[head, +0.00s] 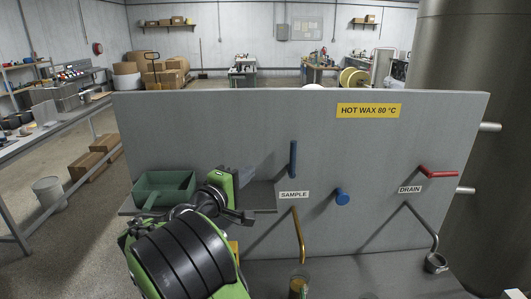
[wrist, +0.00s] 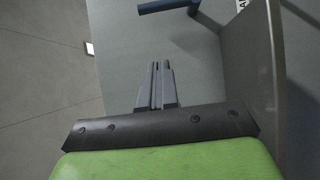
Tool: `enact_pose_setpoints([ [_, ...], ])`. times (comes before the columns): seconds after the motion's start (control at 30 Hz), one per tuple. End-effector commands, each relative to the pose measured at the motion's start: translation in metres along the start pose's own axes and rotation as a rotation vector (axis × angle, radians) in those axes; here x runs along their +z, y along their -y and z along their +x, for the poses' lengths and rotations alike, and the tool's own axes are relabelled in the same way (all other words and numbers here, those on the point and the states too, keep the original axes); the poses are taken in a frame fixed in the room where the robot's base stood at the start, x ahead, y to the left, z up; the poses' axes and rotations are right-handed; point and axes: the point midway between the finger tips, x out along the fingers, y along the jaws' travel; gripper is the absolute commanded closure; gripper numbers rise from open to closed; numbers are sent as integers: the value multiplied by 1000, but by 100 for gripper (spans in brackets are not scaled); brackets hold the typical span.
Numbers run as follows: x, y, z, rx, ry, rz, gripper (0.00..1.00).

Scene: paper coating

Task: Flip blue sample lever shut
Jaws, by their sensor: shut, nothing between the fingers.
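The blue sample lever (head: 293,160) stands upright on the grey panel, just above the SAMPLE label (head: 293,194). In the wrist view a blue bar (wrist: 165,6), which looks like this lever, lies across the top edge, beyond the fingertips. My gripper (head: 247,217) is shut and empty, below and left of the lever in the head view, apart from it. Its two fingers (wrist: 160,66) lie together in the wrist view. A brass spout (head: 298,235) hangs below the label over a cup (head: 299,286) with amber contents.
A red drain lever (head: 438,173) and a steel spout (head: 424,228) are at the right. A blue knob (head: 342,197) sticks out right of the label. A green tray (head: 163,188) rests on a shelf behind my arm. The panel (head: 220,130) is clear around the lever.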

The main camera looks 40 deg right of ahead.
Motion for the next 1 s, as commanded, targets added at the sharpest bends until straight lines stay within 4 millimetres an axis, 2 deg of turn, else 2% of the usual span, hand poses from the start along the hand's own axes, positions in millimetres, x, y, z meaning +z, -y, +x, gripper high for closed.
enact_pose_setpoints([
  [0.27, 0, 1, 1, 0, 2, 0, 100],
  [0.37, 1, 0, 9, 0, 4, 1, 100],
  [0.8, 2, 0, 102, -1, 6, 2, 100],
  [1.0, 24, 0, 124, -2, 4, 2, 100],
])
